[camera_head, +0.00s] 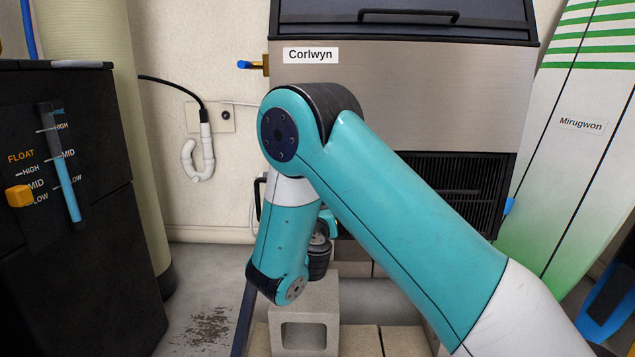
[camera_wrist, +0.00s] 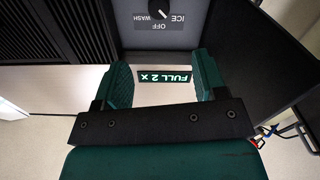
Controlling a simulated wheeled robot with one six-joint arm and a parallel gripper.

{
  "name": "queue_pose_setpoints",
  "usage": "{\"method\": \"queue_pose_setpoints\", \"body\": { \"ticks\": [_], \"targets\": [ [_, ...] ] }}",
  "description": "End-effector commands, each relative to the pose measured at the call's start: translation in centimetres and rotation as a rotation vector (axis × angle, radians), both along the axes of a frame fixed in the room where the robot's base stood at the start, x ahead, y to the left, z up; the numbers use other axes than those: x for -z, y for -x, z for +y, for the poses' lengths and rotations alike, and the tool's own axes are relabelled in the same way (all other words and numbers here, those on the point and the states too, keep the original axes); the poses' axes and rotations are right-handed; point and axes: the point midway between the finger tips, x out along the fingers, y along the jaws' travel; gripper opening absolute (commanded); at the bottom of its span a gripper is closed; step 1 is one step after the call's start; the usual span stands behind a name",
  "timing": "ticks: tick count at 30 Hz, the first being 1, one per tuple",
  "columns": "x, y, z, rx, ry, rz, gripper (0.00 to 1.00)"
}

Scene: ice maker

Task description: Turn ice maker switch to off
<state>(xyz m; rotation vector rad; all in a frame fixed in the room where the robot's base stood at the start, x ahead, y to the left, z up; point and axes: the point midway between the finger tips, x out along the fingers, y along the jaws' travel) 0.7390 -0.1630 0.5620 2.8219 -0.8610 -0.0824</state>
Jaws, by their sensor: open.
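The ice maker (camera_head: 420,95) is a large steel-fronted machine labelled Corlwyn, with a dark vent at its lower right. The wrist view is upside down. It shows the black round switch (camera_wrist: 158,8) at the top edge, partly cut off, on a grey panel (camera_wrist: 195,35) marked ICE, OFF and WASH. A white mark on the knob appears to point toward the ICE side. My gripper (camera_wrist: 163,78) is open and empty, its two green fingers apart below the switch in the picture. The fingers do not appear to touch the knob. In the head view my arm hides the gripper and switch.
Concrete blocks (camera_head: 305,298) stand below my arm. A black unit with a FLOAT slider (camera_head: 62,165) is at the left, and surfboards (camera_head: 575,125) lean at the right. In the wrist view dark walls (camera_wrist: 265,50) flank the panel, and a FULL 2 X label (camera_wrist: 165,76) shows between the fingers.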

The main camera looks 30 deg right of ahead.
Motion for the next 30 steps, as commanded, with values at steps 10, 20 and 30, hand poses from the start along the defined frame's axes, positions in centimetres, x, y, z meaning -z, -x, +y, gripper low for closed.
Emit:
{"method": "queue_pose_setpoints", "body": {
  "ticks": [10,20,30],
  "targets": [
    [-0.8,-2.8,-2.1,0.004,0.0,0.004,0.65],
    [0.1,-8.7,-6.2,0.007,-0.005,-0.004,0.65],
    [0.0,-12.3,-8.5,0.003,-0.002,0.0,0.65]
  ]
}}
